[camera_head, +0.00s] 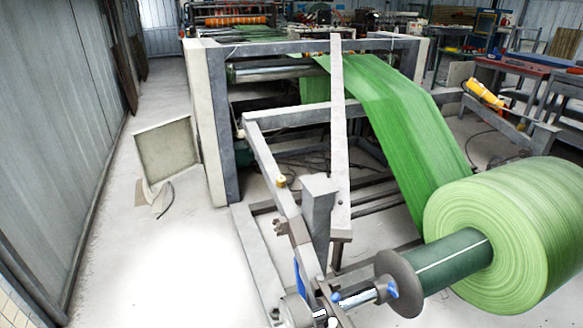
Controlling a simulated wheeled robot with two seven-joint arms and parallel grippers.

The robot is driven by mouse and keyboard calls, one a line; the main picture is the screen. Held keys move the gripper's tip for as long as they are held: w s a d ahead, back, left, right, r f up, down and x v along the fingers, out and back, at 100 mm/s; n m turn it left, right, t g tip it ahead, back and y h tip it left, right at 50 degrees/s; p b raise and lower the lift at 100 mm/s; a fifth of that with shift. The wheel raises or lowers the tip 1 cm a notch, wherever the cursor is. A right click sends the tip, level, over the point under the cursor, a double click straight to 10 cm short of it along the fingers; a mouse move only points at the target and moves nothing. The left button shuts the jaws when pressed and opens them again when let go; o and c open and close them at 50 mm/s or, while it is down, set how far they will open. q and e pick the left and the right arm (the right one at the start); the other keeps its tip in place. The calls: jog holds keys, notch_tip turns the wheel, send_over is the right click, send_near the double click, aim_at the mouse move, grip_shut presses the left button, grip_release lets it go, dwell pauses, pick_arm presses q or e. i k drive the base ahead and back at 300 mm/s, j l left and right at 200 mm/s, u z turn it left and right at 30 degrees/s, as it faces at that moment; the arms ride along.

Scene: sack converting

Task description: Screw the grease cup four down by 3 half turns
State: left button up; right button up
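No part that I can clearly identify as grease cup four shows in the head view. A small yellow fitting (281,182) sits on the slanted grey arm of the unwind frame (265,152); I cannot tell whether it is a grease cup. Blue-handled parts (300,281) and a shiny shaft end (360,297) are at the bottom centre, beside the grey flange (399,283) of the roll shaft. Details there are small and crowded. Neither my left nor my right gripper can be made out in this view.
A large green fabric roll (515,235) fills the lower right, its web (385,110) running up into the machine frame (215,120). A square panel (167,150) leans at the left. Pale floor (170,265) is clear at lower left, beside the grey wall (55,130).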

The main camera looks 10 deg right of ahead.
aim_at(281, 181)
jog(key=i+j+z, duration=0.35)
jog(key=i+j, duration=0.15)
jog(key=i+j+z, duration=0.2)
jog(key=j, duration=0.2)
jog(key=i+j+z, duration=0.15)
jog(key=j, duration=0.25)
jog(key=i+j+z, duration=0.2)
jog(key=i+j, duration=0.1)
jog(key=j, duration=0.1)
